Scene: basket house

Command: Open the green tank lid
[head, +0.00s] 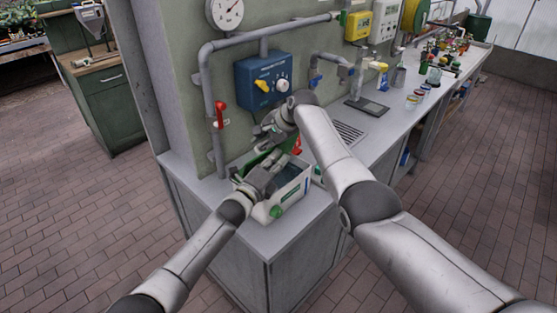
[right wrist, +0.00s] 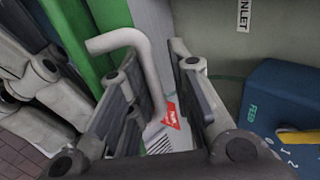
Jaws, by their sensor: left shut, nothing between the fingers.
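The white tank (head: 296,192) sits on the grey counter at its near left corner, with a green round fitting on its front. Its green lid (head: 264,161) shows at the tank's back left and looks tilted up, with part of the dark inside visible. The lid is also at the upper left of the right wrist view (right wrist: 68,32). My left gripper (head: 272,172) is shut and empty over the tank, close to the lid; contact is unclear. My right gripper (head: 262,133) is above and behind the lid. Its fingers are apart in the right wrist view (right wrist: 158,85).
A bent pale pipe (right wrist: 130,38) and a red tag (right wrist: 171,115) show between or beyond my right fingers. A blue control box (head: 262,82), grey pipe (head: 207,95) and red-handled valve (head: 219,113) are on the wall close by. Jars stand farther right.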

